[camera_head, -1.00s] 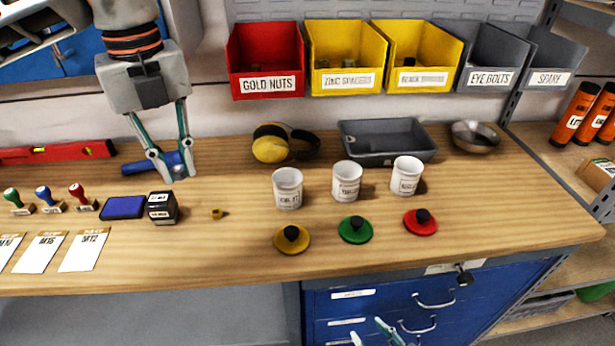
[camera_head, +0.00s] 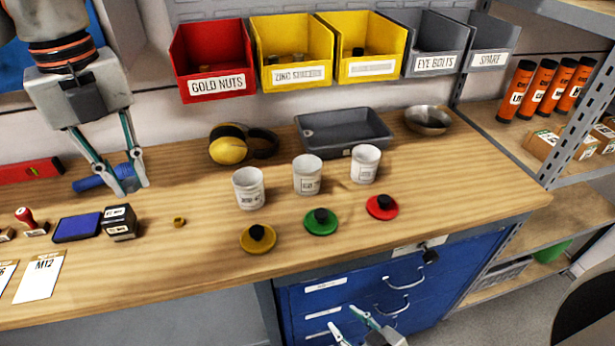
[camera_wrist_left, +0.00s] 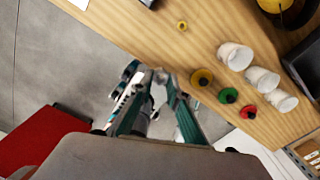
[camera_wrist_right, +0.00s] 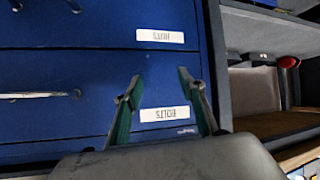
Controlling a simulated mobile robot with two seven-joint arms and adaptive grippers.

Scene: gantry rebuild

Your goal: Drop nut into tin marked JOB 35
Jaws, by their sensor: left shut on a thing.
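Three white tins stand in a row on the bench: left (camera_head: 249,188), middle (camera_head: 308,174), right (camera_head: 365,164). Their small labels are too blurred to read. A gold nut (camera_head: 179,222) lies on the wood; it also shows in the left wrist view (camera_wrist_left: 182,25). My left gripper (camera_head: 132,190) points down, left of the tins, in line with a blue cylinder (camera_head: 90,183). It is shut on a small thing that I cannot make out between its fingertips. My right gripper (camera_wrist_right: 159,76) is open and empty before blue drawers (camera_wrist_right: 90,75).
Yellow (camera_head: 258,238), green (camera_head: 320,221) and red (camera_head: 382,206) lids lie before the tins. Earmuffs (camera_head: 229,150), a grey tray (camera_head: 345,130) and a metal bowl (camera_head: 428,120) stand behind. A stamp pad (camera_head: 77,227) and a black stamp block (camera_head: 119,222) lie left of the nut.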

